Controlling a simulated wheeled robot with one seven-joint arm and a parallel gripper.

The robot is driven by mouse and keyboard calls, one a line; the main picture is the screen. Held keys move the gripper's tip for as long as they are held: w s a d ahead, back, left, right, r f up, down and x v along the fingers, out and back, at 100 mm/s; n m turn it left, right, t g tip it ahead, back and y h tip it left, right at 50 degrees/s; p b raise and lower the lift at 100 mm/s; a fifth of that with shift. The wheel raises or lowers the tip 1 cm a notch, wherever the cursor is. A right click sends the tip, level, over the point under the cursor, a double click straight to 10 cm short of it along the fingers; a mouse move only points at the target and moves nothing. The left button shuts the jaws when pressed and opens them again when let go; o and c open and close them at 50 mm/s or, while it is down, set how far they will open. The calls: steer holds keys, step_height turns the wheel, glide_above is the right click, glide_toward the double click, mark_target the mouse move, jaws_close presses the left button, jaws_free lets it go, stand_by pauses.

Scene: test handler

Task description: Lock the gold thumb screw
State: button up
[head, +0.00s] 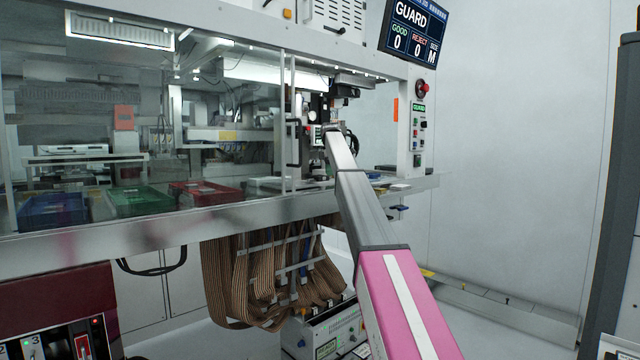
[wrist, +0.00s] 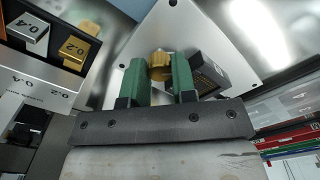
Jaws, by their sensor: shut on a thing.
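The gold thumb screw (wrist: 160,65) shows in the wrist view, at the upper middle, against a pale metal plate (wrist: 190,22). My gripper (wrist: 160,72) has two green fingers, one on each side of the screw, and is shut on it. The lower part of the screw is hidden between the fingers. In the head view my arm reaches into the machine's opening, and my gripper (head: 318,133) is small there. The screw cannot be made out in that view.
A dark block (wrist: 207,72) sits close to the right finger. A rack at upper left holds a silver block marked 0.4 (wrist: 28,33) and a gold block marked 0.2 (wrist: 76,48). Green (head: 140,200) and red (head: 205,193) trays stand behind glass.

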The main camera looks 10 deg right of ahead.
steer(key=o, duration=0.4)
steer(key=shift+o, duration=0.2)
steer(key=shift+r, duration=2.5)
